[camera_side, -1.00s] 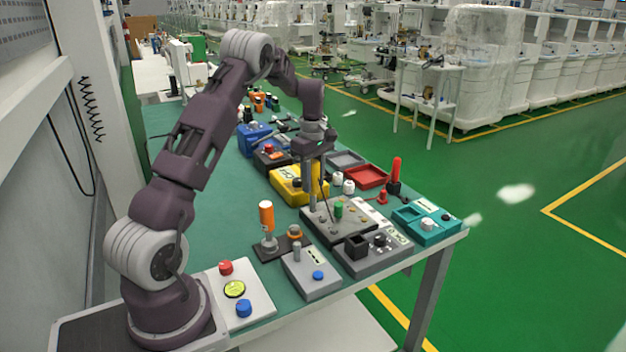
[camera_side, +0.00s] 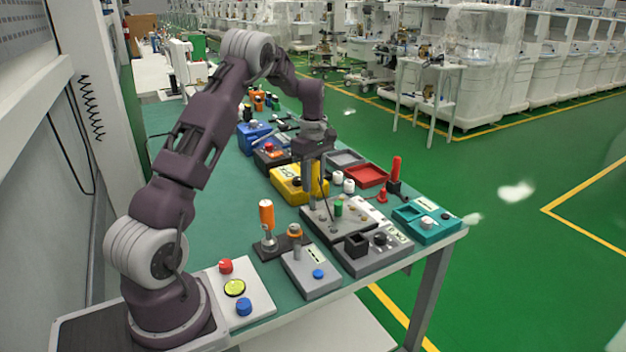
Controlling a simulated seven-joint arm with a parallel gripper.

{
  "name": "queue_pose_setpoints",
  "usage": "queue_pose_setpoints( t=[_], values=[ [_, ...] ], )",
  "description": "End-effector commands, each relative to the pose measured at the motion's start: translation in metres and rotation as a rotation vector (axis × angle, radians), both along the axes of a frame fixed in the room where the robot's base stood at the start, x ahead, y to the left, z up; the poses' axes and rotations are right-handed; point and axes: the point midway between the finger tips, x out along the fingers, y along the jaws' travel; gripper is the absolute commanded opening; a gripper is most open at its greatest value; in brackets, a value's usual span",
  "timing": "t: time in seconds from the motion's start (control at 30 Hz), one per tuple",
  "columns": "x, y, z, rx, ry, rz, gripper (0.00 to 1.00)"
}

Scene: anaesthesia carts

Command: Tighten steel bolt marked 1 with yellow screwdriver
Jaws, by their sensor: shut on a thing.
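My gripper (camera_side: 318,205) points down over the grey board (camera_side: 312,222) and is shut. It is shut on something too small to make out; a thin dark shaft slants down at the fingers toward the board. A green cylinder (camera_side: 338,208) stands on the board just right of the fingers. Small bolt-like pieces are on the board, but no number 1 can be read. No clearly yellow screwdriver shows. An orange-handled tool (camera_side: 266,213) stands upright in a dark holder at the left, apart from the gripper.
A yellow box (camera_side: 287,190) lies behind the board. A red tray (camera_side: 367,176), a red-handled tool (camera_side: 396,168) and a teal box (camera_side: 438,234) are to the right. A grey box with a blue button (camera_side: 310,282) stands in front. Bare green tabletop (camera_side: 210,228) lies left.

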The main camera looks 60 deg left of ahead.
Motion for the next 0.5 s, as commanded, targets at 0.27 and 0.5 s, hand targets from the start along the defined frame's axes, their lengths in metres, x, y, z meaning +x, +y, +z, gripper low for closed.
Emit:
queue_pose_setpoints(
  t=[0.27, 0.5],
  values=[
    [0.000, 0.000, -0.001, 0.000, 0.001, 0.000, 0.00],
    [0.001, 0.000, 0.012, 0.001, -0.002, -0.001, 0.00]
  ],
)
